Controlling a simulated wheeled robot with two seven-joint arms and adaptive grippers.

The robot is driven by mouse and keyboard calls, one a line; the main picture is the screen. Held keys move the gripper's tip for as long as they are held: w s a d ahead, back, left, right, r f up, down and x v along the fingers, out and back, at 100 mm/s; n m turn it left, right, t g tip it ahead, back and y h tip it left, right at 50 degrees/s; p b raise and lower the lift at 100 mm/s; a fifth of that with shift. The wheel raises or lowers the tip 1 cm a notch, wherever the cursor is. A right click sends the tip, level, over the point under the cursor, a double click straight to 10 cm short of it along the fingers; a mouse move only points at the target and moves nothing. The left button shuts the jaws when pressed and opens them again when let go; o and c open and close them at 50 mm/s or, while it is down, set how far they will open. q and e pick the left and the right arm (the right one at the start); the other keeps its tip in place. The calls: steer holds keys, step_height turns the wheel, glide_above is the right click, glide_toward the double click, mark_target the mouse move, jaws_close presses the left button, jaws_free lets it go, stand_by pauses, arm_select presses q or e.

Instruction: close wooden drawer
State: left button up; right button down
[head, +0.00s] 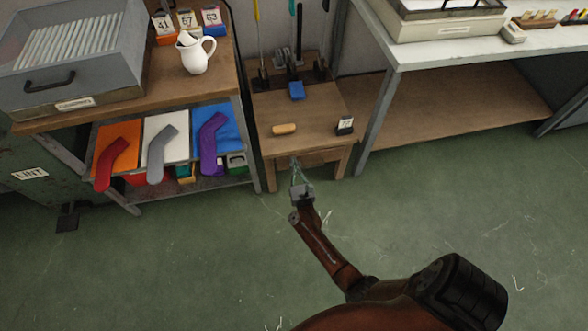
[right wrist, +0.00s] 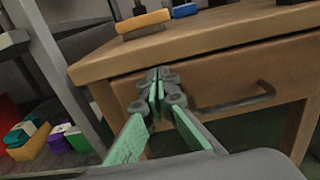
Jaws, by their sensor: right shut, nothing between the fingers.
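The wooden drawer (right wrist: 258,78) is in the front of a small wooden table (head: 310,113). In the right wrist view its front looks about level with the table's frame, and a dark bar handle (right wrist: 240,98) runs across it. In the head view the drawer front (head: 322,157) shows under the tabletop. My right gripper (head: 296,163) is shut and empty, and its fingertips point at the drawer front. In the right wrist view the fingertips (right wrist: 160,78) lie over the left part of the drawer front; I cannot tell if they touch it. My left gripper is not in view.
A shelf unit with colored socks (head: 161,150) stands to the left. A white-topped bench (head: 440,45) stands to the right. The green floor (head: 200,255) in front is clear.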

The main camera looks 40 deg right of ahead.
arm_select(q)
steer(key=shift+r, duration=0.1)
arm_select(e)
steer(key=shift+r, duration=0.1)
steer(key=p+v, duration=0.3)
steer(key=v, duration=1.1)
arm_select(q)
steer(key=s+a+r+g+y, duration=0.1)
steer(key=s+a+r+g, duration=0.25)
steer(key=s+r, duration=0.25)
arm_select(e)
steer(key=n, duration=1.8)
glide_toward(316, 153)
steer(key=b+x, duration=0.4)
steer(key=x, duration=0.2)
steer(key=shift+w+d, duration=0.1)
steer(key=shift+w, duration=0.05)
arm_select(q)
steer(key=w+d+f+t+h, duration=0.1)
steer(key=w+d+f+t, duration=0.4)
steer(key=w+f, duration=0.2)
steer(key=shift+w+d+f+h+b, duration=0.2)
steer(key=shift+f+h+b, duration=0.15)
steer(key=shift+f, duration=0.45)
arm_select(e)
steer(key=shift+w+d, duration=0.3)
steer(key=shift+w, duration=0.2)
